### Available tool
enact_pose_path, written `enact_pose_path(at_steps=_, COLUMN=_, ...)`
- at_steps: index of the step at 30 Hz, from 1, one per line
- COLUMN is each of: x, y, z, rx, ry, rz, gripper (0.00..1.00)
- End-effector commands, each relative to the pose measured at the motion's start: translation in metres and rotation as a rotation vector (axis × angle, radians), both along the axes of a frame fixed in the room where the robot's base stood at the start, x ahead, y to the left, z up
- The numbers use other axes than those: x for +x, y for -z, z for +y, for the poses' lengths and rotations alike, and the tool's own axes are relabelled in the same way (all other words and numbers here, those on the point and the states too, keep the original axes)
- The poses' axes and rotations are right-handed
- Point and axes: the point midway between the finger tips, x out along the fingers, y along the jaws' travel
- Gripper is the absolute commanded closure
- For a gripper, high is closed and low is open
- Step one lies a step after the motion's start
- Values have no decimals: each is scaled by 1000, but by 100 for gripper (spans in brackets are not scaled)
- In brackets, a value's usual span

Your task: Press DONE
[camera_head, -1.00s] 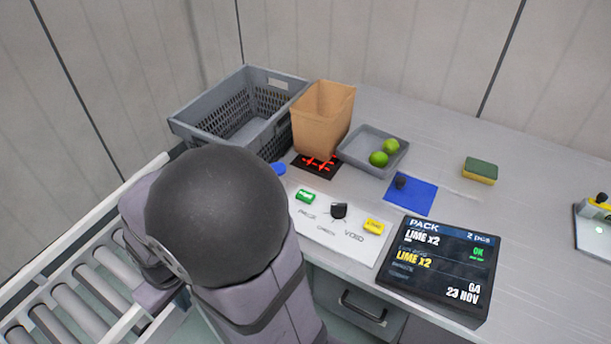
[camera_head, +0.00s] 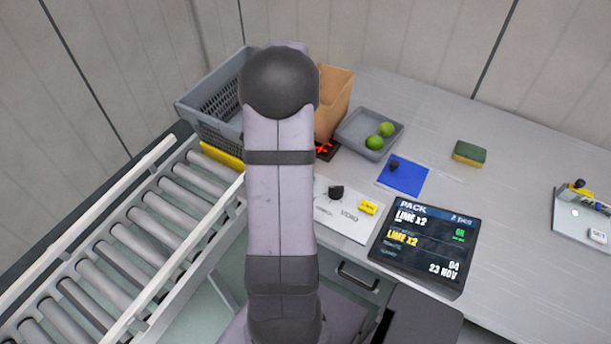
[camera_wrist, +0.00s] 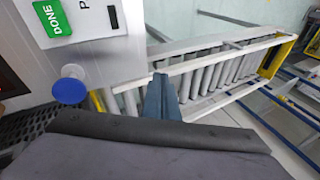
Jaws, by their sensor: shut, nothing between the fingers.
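The green DONE button (camera_wrist: 52,18) sits on a white control panel (camera_wrist: 85,48) at the top left of the wrist view. In the head view my arm hides the button; the panel (camera_head: 343,226) shows there with a dark knob (camera_head: 336,192) and a yellow button (camera_head: 368,208). My gripper (camera_wrist: 162,80) shows in the wrist view as closed blue-grey fingers, empty, to the right of and apart from the DONE button. The fingers overlap the conveyor in that picture; their height above things cannot be told. The gripper is hidden in the head view.
A blue round-topped post (camera_wrist: 70,90) stands beside the panel. The roller conveyor (camera_head: 150,215) is at left. A grey crate (camera_head: 205,110), brown paper bag (camera_head: 335,100), grey tray (camera_head: 350,140) with two limes (camera_head: 374,142), and a screen (camera_head: 425,245) reading "LIME x2" are around it.

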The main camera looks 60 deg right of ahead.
Motion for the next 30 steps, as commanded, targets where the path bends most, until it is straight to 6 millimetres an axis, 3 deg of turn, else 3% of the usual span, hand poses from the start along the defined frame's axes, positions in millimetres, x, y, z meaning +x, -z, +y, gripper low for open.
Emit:
enact_pose_path(at_steps=1, x=-10, y=-3, z=-19, rx=19, ry=19, rz=-36, gripper=100)
enact_pose_path(at_steps=6, x=-40, y=-17, z=-66, rx=61, ry=30, rz=-182, gripper=100)
enact_pose_path(at_steps=12, x=-74, y=-32, z=-102, rx=62, ry=34, rz=-324, gripper=100)
enact_pose_path(at_steps=19, x=-94, y=-39, z=-119, rx=51, ry=31, rz=-402, gripper=100)
enact_pose_path(at_steps=30, x=-96, y=-40, z=-120, rx=48, ry=29, rz=-411, gripper=100)
